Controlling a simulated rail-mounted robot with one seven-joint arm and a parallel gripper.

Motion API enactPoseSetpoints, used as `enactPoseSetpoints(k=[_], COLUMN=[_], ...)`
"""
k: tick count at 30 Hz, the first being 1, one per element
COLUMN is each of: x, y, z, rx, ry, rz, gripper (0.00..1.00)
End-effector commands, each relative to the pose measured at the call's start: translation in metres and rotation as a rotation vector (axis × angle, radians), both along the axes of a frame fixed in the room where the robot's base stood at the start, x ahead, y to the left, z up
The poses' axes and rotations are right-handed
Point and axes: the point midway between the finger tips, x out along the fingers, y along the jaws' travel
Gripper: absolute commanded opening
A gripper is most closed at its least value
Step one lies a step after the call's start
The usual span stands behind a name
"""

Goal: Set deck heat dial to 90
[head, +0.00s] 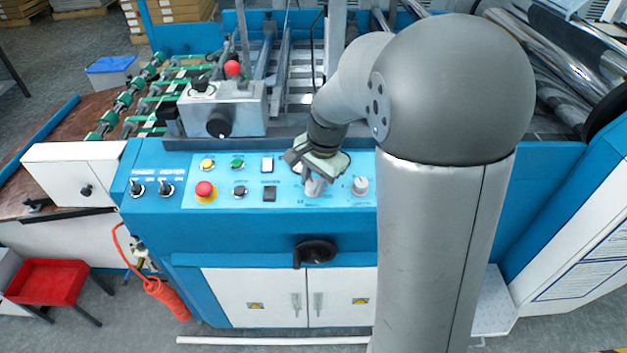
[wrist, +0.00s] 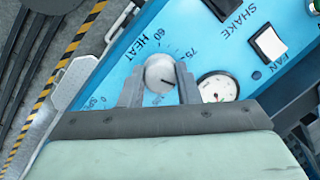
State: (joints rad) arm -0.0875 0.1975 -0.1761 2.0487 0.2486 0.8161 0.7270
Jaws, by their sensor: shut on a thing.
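The heat dial (wrist: 160,74) is a round pale knob on the blue control panel, beside the printed word HEAT. My gripper (wrist: 159,88) is shut on it, one grey finger on each side. A dark pointer line on the knob points toward the right finger in the wrist view. The marks 60 and 75 are readable above and right of the knob; I cannot read 90, as the right finger covers part of the scale. In the head view, the dial (head: 314,187) shows just below my gripper (head: 312,175).
A round gauge (wrist: 217,87) is close to the right finger. A white fan switch (wrist: 269,43) is farther right. Another pale knob (head: 360,186) stands right of the heat dial in the head view. A red button (head: 204,189) and several other controls are to the left.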

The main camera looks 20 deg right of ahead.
Motion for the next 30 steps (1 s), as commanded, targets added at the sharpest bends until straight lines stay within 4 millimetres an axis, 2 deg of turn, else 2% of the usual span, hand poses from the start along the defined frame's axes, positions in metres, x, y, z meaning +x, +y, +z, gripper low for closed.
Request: enactPoseSetpoints(k=[12, 27, 28, 30], x=[0.0005, 0.0008, 0.0008, 0.0006], y=[-0.0002, -0.0003, -0.0003, -0.0003], z=[0.0009, 0.0012, 0.0012, 0.0010], rx=[0.034, 0.037, 0.037, 0.038], ry=[-0.013, -0.014, -0.014, -0.014], rz=[-0.161, -0.176, -0.176, -0.176], gripper=[0.07, 0.07, 0.35, 0.51])
